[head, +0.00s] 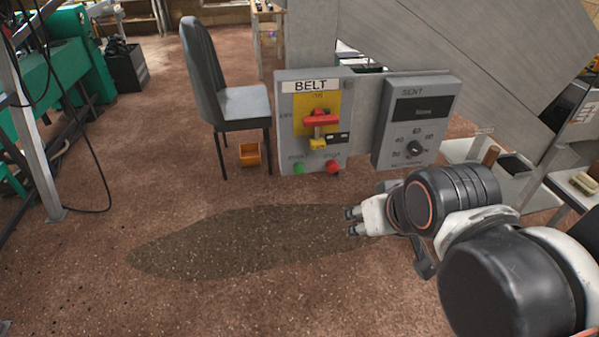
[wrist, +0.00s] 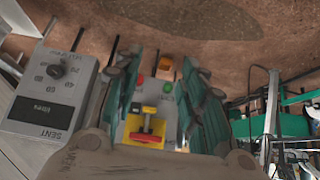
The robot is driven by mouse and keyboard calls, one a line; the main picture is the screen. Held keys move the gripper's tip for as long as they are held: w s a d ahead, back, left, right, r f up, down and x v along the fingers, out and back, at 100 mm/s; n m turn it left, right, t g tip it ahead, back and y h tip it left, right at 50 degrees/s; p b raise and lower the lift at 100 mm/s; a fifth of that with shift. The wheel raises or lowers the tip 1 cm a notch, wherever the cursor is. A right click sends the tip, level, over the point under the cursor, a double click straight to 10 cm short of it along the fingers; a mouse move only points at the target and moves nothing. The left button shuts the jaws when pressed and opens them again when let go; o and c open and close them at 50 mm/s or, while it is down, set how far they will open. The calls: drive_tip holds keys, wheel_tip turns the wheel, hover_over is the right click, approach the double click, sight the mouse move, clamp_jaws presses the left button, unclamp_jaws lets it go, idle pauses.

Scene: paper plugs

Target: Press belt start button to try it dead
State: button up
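The grey BELT box (head: 311,85) stands upright near the middle of the head view. Its green button (head: 298,168) is at the lower left and its red button (head: 333,167) at the lower right. Above them a red switch handle (head: 320,119) lies level on a yellow plate, with a yellow padlock (head: 317,143) and a dark tag below it. My gripper (head: 352,222) is in front of and below the box, apart from it. In the wrist view, which is upside down, the fingers are spread and empty; the green button (wrist: 167,87) shows between them.
A grey SENT box (head: 417,115) with a display and knob stands right of the BELT box. A grey chair (head: 243,103) and an orange bin (head: 249,154) are to the left. A sloping grey panel (head: 455,50) rises behind. The floor in front is clear.

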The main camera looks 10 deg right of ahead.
clamp_jaws()
idle(1.1)
